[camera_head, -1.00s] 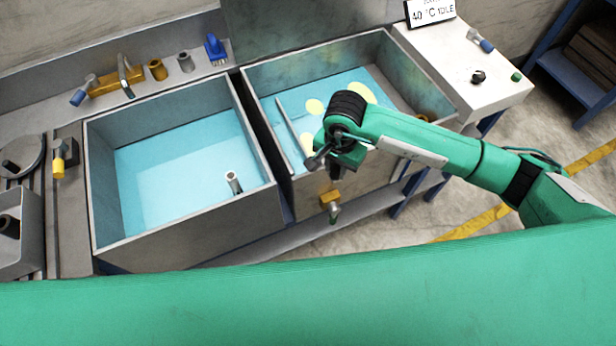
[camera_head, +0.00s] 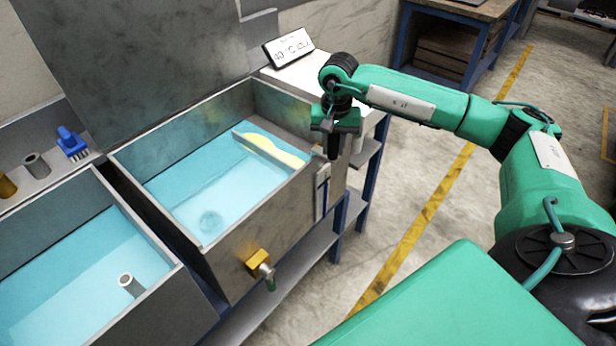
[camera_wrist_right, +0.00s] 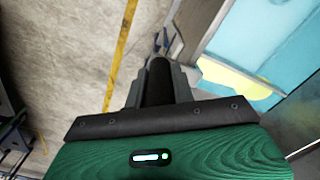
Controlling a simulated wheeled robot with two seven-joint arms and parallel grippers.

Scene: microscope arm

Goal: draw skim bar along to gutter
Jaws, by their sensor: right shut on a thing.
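The skim bar (camera_head: 264,152) is a thin pale bar across the water of the right-hand tank, near its far right end. Yellow film (camera_head: 288,157) is bunched along the bar, on the side of the grey gutter strip (camera_head: 279,134). My right gripper (camera_head: 334,136) is over the tank's right front corner, pointing down. It is shut on a dark upright grip (camera_wrist_right: 160,82), seen between the fingers in the right wrist view. The grip's join to the bar is hidden. My left gripper is not in view.
The tank's front wall (camera_head: 243,250) carries a yellow valve block (camera_head: 257,261). A second tank of blue water, with a standing pipe (camera_head: 128,283), is on the left. A display (camera_head: 289,47) stands behind the right end. Open floor lies to the right.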

